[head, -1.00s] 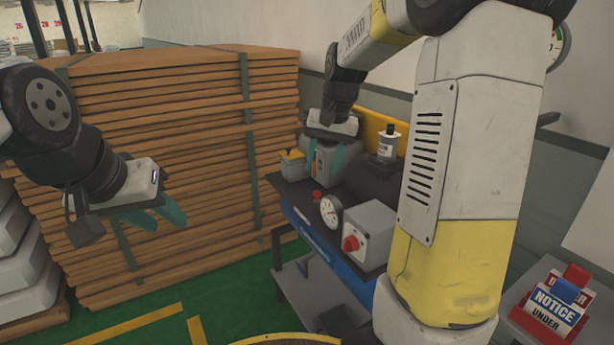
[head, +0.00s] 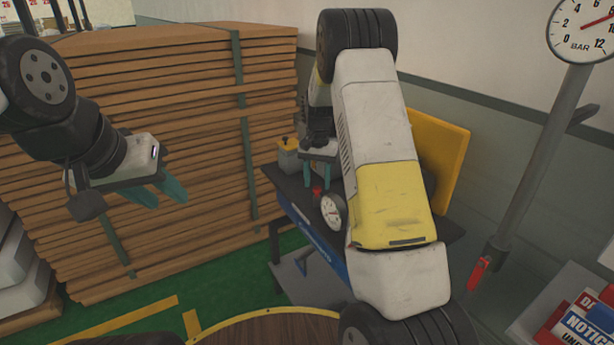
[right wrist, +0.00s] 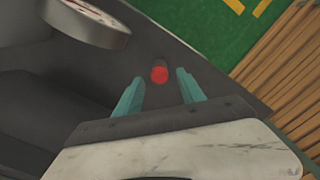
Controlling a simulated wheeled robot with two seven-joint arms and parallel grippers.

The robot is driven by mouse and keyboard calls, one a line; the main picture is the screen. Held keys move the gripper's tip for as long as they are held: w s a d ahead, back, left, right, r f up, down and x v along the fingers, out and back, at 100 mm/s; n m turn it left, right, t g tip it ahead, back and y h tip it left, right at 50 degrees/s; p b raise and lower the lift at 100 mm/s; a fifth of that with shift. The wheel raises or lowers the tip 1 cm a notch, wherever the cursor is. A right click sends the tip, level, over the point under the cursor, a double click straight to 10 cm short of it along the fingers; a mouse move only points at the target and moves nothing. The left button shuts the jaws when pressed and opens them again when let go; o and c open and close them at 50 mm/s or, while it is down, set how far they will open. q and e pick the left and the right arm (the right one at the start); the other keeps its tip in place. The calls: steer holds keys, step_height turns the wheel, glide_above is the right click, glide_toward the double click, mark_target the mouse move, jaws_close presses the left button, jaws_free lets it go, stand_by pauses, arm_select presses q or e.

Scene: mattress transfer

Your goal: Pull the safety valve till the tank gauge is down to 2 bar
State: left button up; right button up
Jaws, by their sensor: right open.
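A small red knob (head: 317,191), which looks like the safety valve, stands on the dark bench-top unit; the right wrist view also shows it (right wrist: 159,73). A small round white gauge (head: 333,210) is beside it, its reading too small to make out; its rim shows in the right wrist view (right wrist: 88,20). My right gripper (head: 319,172) is open above the unit. In the right wrist view the knob lies just beyond the gap between the fingertips (right wrist: 160,83), apparently not gripped. My left gripper (head: 160,192) is open and empty before the stacked boards.
A large BAR dial (head: 582,30) tops a grey pipe (head: 545,150) with a red handle (head: 480,272); its needle points between 8 and 10. Stacked boards (head: 180,120) stand behind. A yellow panel (head: 440,150) and notice signs (head: 585,325) are right. My right arm hides much of the bench.

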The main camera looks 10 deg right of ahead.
steer(key=shift+f, duration=0.75)
jaws_close()
stand_by(0.9)
